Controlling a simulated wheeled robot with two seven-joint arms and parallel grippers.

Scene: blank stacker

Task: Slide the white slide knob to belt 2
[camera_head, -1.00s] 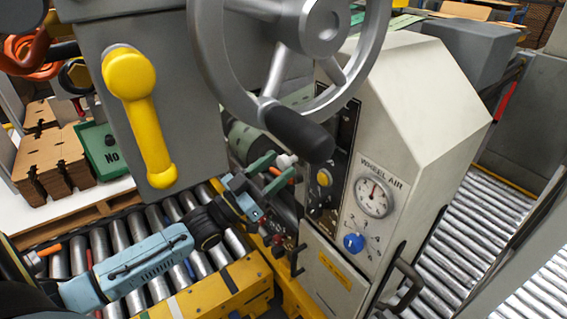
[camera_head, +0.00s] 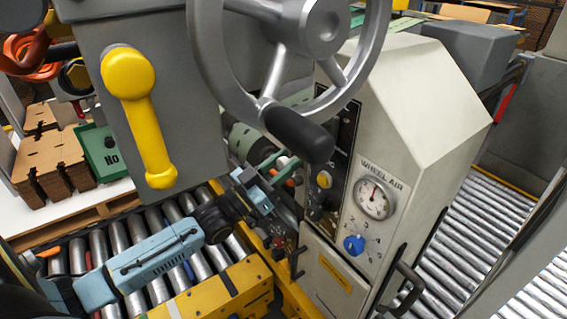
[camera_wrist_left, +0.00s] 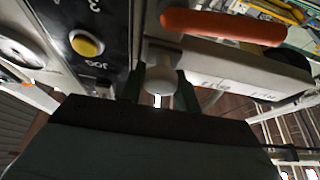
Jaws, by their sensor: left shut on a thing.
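The white slide knob (camera_wrist_left: 162,82) shows in the left wrist view as a pale rounded end between two dark green fingers, beside the black control panel (camera_wrist_left: 105,35). My left gripper (camera_wrist_left: 160,92) is shut on it. In the head view my left gripper (camera_head: 284,168) reaches in from the left to the machine's near side, below the handwheel; the knob there is small and mostly hidden by the fingers. The belt markings at the knob cannot be read. My right gripper is in neither view.
The grey handwheel (camera_head: 208,60) with its black handle (camera_head: 300,134) hangs just above my left gripper. A yellow button (camera_head: 324,179), a gauge (camera_head: 373,199) and a blue knob (camera_head: 354,244) are on the machine front to the right. An orange handle (camera_wrist_left: 222,26) is close in the wrist view.

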